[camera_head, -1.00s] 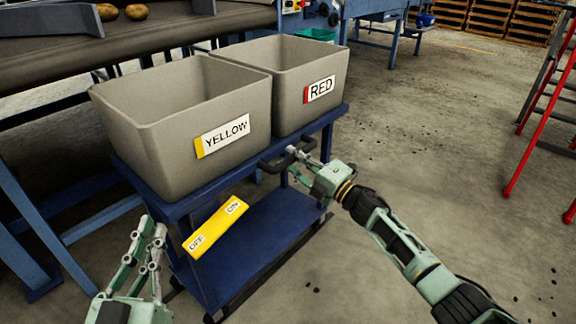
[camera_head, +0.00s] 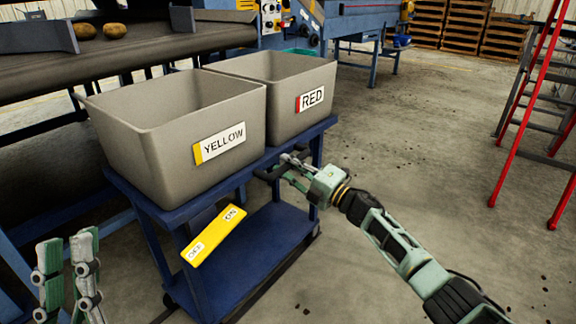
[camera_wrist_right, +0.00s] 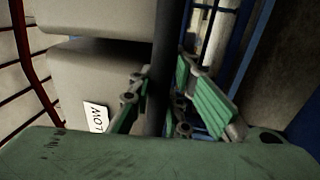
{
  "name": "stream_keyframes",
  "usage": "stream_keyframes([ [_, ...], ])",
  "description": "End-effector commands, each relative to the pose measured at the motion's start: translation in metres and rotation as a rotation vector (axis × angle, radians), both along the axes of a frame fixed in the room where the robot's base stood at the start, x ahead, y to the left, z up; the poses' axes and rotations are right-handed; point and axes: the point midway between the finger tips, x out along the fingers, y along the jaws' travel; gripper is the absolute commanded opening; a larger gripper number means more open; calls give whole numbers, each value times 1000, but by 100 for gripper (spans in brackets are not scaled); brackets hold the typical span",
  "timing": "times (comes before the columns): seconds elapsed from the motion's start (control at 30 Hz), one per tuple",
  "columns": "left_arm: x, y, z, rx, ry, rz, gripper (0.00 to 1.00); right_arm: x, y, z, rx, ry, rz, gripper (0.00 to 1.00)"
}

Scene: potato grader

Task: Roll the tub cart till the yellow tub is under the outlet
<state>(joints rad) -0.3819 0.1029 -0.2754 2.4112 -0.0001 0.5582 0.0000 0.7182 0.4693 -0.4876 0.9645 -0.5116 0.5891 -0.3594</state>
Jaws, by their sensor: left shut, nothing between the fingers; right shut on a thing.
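The blue tub cart (camera_head: 270,232) carries two grey tubs side by side. The yellow tub (camera_head: 135,172), labelled YELLOW, is at the left. The red tub (camera_head: 290,118), labelled RED, is at the right. Both look empty where I can see inside. My right gripper (camera_head: 286,168) is shut on the cart's dark handle (camera_head: 268,174). In the right wrist view the dark handle bar (camera_wrist_right: 162,60) passes between its fingers. My left gripper (camera_head: 67,240) is shut and empty at the lower left, apart from the cart. I cannot clearly make out the outlet.
A yellow bar (camera_head: 213,236) marked OFF and ON sits low at the cart's front. A conveyor (camera_head: 120,60) with potatoes (camera_head: 117,31) runs behind the tubs, with a grey plate (camera_head: 183,18) at its edge. A red ladder (camera_head: 525,100) stands right. The floor (camera_head: 430,150) between is mostly clear.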

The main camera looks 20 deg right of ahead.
Motion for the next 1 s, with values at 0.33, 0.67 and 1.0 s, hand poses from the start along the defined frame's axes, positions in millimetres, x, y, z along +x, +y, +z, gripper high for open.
stream_keyframes([
  [0.33, 0, 0, 0, 0, 1, 0, 0, 1, -5, -1, -2, 2, -11, 34],
  [0.67, 1, 0, 0, 0, 2, 1, 0, 0, -4, 0, 0, 1, -6, 36],
  [1.0, 1, 0, 0, 1, 2, 0, 0, -41, -34, -12, -3, 4, -7, 36],
])
